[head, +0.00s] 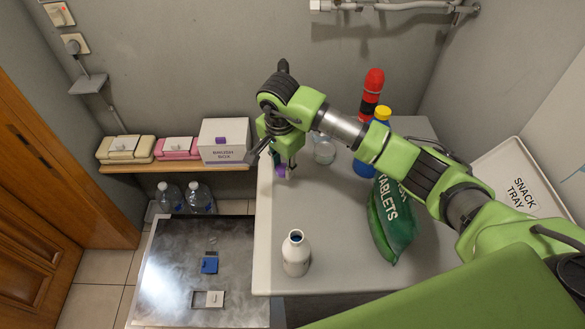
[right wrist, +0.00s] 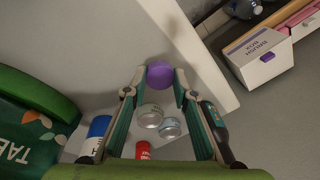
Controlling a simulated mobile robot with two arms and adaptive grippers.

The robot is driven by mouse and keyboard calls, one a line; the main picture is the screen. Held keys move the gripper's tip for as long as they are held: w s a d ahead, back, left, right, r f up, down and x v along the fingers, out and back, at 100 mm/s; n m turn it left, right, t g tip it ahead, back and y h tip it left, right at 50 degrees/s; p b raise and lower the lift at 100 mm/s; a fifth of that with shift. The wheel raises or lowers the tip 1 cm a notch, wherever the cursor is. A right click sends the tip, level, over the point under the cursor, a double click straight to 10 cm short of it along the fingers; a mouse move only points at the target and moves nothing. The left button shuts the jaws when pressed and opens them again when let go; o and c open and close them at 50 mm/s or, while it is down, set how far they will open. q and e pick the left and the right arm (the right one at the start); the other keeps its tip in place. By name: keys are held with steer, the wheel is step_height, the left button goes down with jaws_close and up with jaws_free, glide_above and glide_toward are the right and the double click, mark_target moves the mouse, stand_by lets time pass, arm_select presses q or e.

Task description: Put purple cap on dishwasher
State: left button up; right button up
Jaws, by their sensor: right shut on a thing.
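The purple cap (head: 281,171) is at the far left part of the grey worktop. It also shows in the right wrist view (right wrist: 160,75), between the fingertips. My right gripper (head: 285,167) points down and is shut on the cap; its fingertips (right wrist: 160,80) touch the cap's sides. I cannot tell whether the cap is clear of the surface. A low steel surface (head: 170,250), apparently the dishwasher, lies left of the worktop, with a blue piece and a small white piece on it. My left gripper is not in view.
An open-topped white bottle (head: 295,255) stands near the worktop's front left. A green tablets bag (head: 391,222), a blue bottle with yellow cap (head: 382,115) and a red bottle (head: 371,88) stand right of the gripper. A brush box (head: 224,140) sits on the wall shelf.

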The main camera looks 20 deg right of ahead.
mark_target(291, 181)
steer(key=d+f, duration=0.1)
steer(key=w+f, duration=0.1)
steer(key=shift+d+f+p, duration=0.35)
steer(key=shift+d+f, duration=0.05)
steer(key=shift+w+d+f, duration=0.1)
steer(key=shift+d+f, duration=0.05)
steer(key=shift+f, duration=0.1)
steer(key=f, duration=0.2)
steer(key=f+p, duration=0.1)
steer(key=shift+w+d+f, duration=0.1)
steer(key=shift+d+f, duration=0.05)
steer(key=shift+d, duration=0.15)
steer(key=shift+f, duration=0.2)
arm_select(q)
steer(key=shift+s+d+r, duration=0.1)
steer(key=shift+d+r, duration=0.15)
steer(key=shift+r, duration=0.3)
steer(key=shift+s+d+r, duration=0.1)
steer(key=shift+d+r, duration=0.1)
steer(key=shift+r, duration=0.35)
